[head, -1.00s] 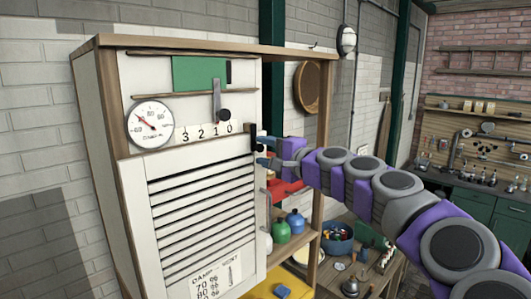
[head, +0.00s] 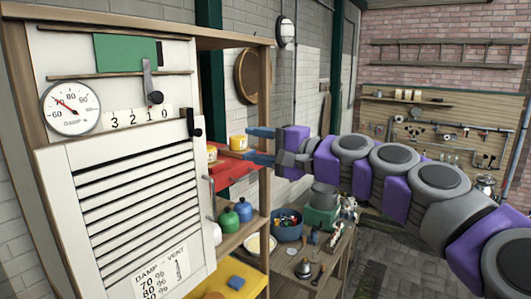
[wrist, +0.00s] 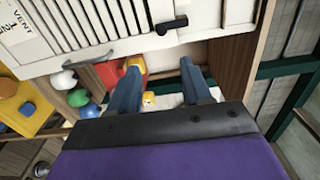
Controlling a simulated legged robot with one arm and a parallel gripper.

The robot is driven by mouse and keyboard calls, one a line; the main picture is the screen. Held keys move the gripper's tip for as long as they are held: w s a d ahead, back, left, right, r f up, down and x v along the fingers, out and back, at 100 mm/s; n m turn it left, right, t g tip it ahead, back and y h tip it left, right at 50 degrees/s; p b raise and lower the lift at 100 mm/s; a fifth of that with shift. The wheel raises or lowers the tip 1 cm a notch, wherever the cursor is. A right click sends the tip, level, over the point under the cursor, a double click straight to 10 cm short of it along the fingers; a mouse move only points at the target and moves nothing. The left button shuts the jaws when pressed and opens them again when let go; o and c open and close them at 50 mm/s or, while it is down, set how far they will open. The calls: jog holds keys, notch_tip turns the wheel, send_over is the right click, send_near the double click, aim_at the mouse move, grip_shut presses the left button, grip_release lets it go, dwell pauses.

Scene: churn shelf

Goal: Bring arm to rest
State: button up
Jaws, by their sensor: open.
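My gripper (head: 262,146) is at the end of my purple and grey arm, stretched left across the head view. Its two blue fingers are apart with nothing between them, beside the right edge of the white slatted door (head: 125,215). In the wrist view my gripper (wrist: 160,80) also shows open, its fingers pointing at the cabinet. The black latch (head: 194,125) is near the door's upper right corner, apart from the fingers. A yellow tin (head: 238,142) stands just left of the fingertips on a red shelf (head: 236,172).
The cabinet's wooden post (head: 263,210) stands close to my gripper. Green and blue bottles (head: 243,211) are on the shelf below. A bench (head: 310,262) with a blue bowl (head: 287,227) lies under my arm. Paved floor (head: 405,255) at the right looks clear.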

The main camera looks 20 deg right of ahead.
jog(key=shift+v, duration=0.9)
jog(key=shift+a, duration=0.1)
jog(key=s+a+f+n+g+b, duration=0.3)
jog(key=s+a+f+b, duration=0.1)
jog(key=a+f, duration=0.4)
jog(key=s+a+f+n+g+b, duration=0.35)
jog(key=a+f, duration=0.25)
jog(key=f, duration=0.4)
jog(key=s+a+f+n+g+h+b, duration=0.1)
jog(key=s+a+f+g+h+b, duration=0.2)
jog(key=f, duration=0.5)
jog(key=s+f+n+b, duration=0.1)
jog(key=s+f+b, duration=0.25)
jog(key=f, duration=0.45)
jog(key=s+d+f+n+g+h+b, duration=0.1)
jog(key=s+d+f+g+h+b, duration=0.2)
jog(key=s+f, duration=0.7)
jog(key=s+d+f+n+g+h+b, duration=0.1)
jog(key=s+d+f+g+h+b, duration=0.3)
jog(key=s+f, duration=0.7)
jog(key=d+f+b, duration=0.2)
jog(key=d+f, duration=0.1)
jog(key=f, duration=0.3)
jog(key=shift+f+h+b, duration=0.3)
jog(key=shift+f, duration=0.05)
jog(key=shift+s+d+n, duration=0.1)
jog(key=shift+n, duration=0.15)
